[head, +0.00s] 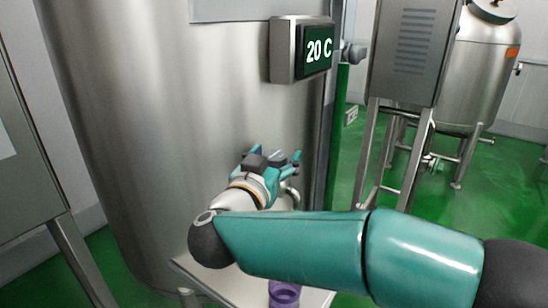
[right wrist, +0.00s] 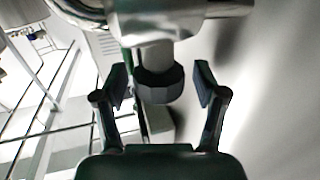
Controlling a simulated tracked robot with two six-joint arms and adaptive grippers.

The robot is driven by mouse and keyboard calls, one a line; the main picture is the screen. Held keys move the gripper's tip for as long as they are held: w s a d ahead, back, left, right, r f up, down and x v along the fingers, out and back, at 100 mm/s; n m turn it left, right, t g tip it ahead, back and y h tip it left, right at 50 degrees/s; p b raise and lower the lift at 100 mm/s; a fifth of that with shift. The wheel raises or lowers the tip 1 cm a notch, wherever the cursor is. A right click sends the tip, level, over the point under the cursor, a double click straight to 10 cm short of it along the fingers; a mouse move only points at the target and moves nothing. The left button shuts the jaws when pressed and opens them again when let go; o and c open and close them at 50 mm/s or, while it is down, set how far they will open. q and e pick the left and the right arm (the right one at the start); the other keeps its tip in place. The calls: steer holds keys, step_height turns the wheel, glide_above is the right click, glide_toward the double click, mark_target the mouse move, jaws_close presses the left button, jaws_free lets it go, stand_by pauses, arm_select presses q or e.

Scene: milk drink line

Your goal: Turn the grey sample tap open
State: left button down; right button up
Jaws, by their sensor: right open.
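The grey sample tap shows in the right wrist view as a dark grey faceted knob (right wrist: 158,86) on a metal fitting (right wrist: 150,52). My right gripper (right wrist: 161,80) is open, with one finger on each side of the knob. A gap shows between the knob and each finger, so it is not gripped. In the head view my right gripper (head: 272,160) is in front of the steel tank (head: 150,130), below the temperature display. The gripper and arm hide most of the tap there. My left gripper is not in view.
The display (head: 318,50) reading 20 C juts out from the tank above the gripper. A small metal shelf (head: 215,283) lies below my arm, with a purple ring-shaped object (head: 284,295) on it. A grey cabinet on legs (head: 408,50) and another tank (head: 478,70) stand at the right.

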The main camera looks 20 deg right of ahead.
steer(key=c, duration=1.2)
steer(key=shift+o, duration=0.2)
